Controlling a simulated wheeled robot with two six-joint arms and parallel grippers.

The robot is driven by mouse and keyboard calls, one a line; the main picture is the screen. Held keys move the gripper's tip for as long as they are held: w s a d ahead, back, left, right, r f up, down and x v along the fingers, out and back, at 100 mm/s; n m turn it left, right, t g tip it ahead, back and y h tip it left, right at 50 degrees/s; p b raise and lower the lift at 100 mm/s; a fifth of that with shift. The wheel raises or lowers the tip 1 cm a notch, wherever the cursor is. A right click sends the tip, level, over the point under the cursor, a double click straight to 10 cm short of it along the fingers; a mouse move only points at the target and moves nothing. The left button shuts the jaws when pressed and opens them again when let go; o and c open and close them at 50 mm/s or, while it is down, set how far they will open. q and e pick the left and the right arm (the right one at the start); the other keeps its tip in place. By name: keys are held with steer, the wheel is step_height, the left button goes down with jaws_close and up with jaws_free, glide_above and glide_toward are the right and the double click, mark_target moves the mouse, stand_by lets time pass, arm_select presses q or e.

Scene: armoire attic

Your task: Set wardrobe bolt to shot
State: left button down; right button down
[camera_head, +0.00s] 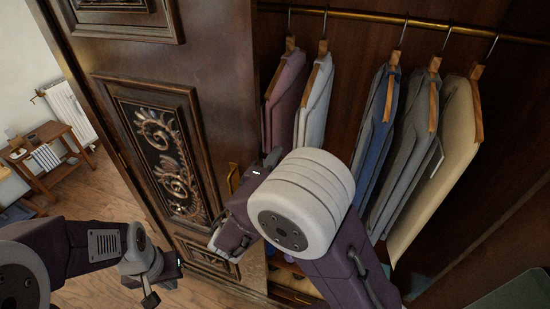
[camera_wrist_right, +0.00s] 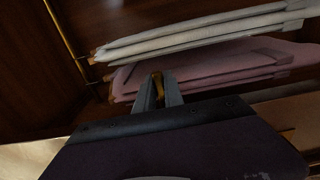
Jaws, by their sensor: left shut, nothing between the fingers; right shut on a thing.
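The wardrobe door (camera_head: 215,95) is dark wood with carved panels and stands at the left of the open wardrobe. A brass upright piece (camera_head: 232,178), which looks like the wardrobe bolt or its handle, shows at the door's inner edge beside my right wrist. In the right wrist view, my right gripper (camera_wrist_right: 158,92) is shut on a small brass piece (camera_wrist_right: 158,84), apparently that bolt. My right arm hides the fingertips in the head view, and whether the bolt is shot cannot be seen. My left gripper (camera_head: 150,299) is shut and empty at the lower left, away from the door.
Several garments hang from a brass rail (camera_head: 400,18) inside the wardrobe; the pink one (camera_head: 284,100) is nearest the gripped piece. Drawers (camera_head: 292,281) show below. A wooden side table (camera_head: 48,155) and a radiator (camera_head: 70,110) stand far left. Floor (camera_head: 105,205) is clear between.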

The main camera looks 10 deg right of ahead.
stand_by(0.3)
step_height(320, 180, up, 3)
steer(key=shift+r+p, duration=0.1)
steer(key=shift+p, duration=0.5)
steer(key=shift+r, duration=0.4)
steer(key=c, duration=1.4)
jaws_free()
steer(key=shift+c, duration=0.2)
steer(key=shift+s+f, duration=0.1)
